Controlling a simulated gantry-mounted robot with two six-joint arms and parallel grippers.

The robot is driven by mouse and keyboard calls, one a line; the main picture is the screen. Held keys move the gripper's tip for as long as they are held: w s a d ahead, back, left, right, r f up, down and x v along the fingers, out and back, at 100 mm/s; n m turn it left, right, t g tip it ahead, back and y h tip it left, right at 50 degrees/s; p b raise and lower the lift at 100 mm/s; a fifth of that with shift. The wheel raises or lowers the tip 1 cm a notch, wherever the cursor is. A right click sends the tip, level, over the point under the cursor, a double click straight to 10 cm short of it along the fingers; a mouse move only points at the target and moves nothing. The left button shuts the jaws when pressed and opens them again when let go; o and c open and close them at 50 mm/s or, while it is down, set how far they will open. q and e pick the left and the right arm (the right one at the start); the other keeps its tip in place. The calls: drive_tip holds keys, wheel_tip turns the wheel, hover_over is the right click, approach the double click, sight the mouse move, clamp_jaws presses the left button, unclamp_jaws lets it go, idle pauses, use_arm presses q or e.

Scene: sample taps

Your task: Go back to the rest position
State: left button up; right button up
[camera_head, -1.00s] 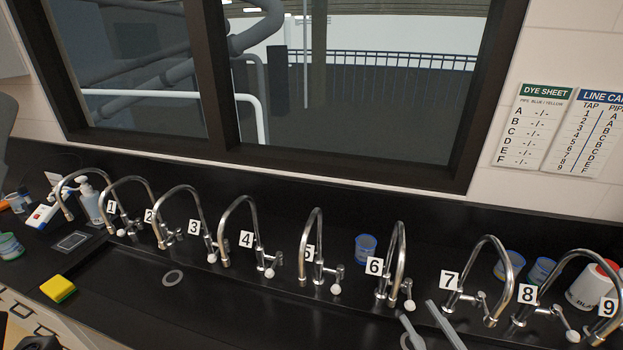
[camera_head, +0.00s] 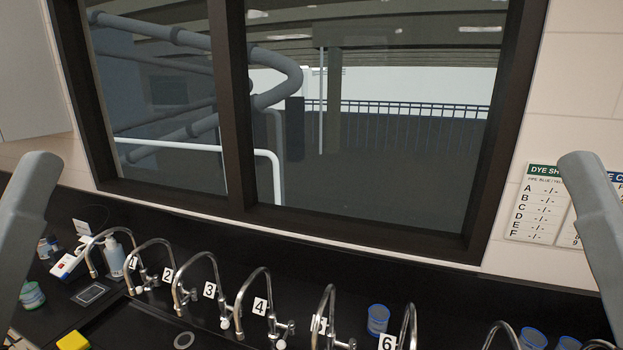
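Tap 4 (camera_head: 266,290) is near the middle, and the taps further right are cut by the bottom edge. My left arm (camera_head: 22,235) rises as a grey link at the left edge. My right arm (camera_head: 592,215) rises as a grey link at the right edge and partly covers the wall sheets. Neither gripper shows in the view.
The dye sheet (camera_head: 535,205) hangs on the wall right of a dark-framed window. A yellow sponge (camera_head: 73,341), a pump bottle (camera_head: 114,258) and a green-labelled tub (camera_head: 31,296) are at the left. A blue tub (camera_head: 378,319) stands behind taps 5 and 6.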

wheel_tip(320, 180, up, 18)
drive_tip(key=p, duration=1.4)
drive_tip(key=shift+p, duration=0.35)
